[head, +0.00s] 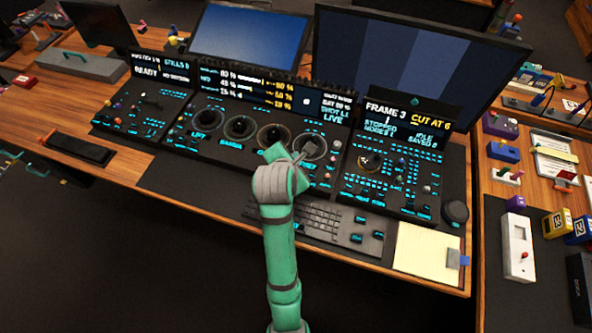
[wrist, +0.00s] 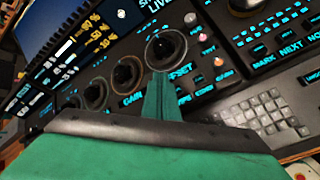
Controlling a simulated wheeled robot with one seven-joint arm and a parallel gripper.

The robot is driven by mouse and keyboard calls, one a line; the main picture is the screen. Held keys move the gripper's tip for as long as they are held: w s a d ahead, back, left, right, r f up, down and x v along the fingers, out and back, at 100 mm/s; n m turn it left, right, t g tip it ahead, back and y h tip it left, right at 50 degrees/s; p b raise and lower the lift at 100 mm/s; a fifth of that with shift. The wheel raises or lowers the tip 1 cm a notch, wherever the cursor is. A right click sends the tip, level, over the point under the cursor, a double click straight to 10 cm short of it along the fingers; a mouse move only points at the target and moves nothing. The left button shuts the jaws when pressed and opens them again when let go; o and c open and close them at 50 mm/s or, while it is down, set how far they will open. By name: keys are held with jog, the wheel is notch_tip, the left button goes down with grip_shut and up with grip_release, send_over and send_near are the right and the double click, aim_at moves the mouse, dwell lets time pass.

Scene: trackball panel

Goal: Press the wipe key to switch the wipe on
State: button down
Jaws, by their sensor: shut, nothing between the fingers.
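The trackball panel (head: 240,112) lies on the wooden desk, with a row of ring-set balls and rows of blue-lit keys. No label that I can read says wipe, so I cannot tell which key is the wipe key. My gripper (head: 299,155) is over the panel's front right part, near the rightmost ball. In the wrist view my gripper (wrist: 163,80) is shut and empty, its green fingertips just below the rightmost ball (wrist: 166,48), beside the OFFSET label. I cannot tell whether the tips touch the panel. The hand hides some keys.
A second panel (head: 385,165) with a single ball and many keys stands to the right. A keyboard (head: 312,218) lies in front. A round dark knob (head: 455,212) and a notepad (head: 425,250) are at the right. Monitors (head: 395,65) stand behind.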

jog(key=shift+d+f, duration=0.1)
jog(key=shift+f, duration=2.25)
jog(key=shift+f, duration=0.1)
jog(key=shift+f, duration=0.3)
jog(key=shift+f, duration=0.55)
dwell(1.0)
jog(key=shift+r, duration=1)
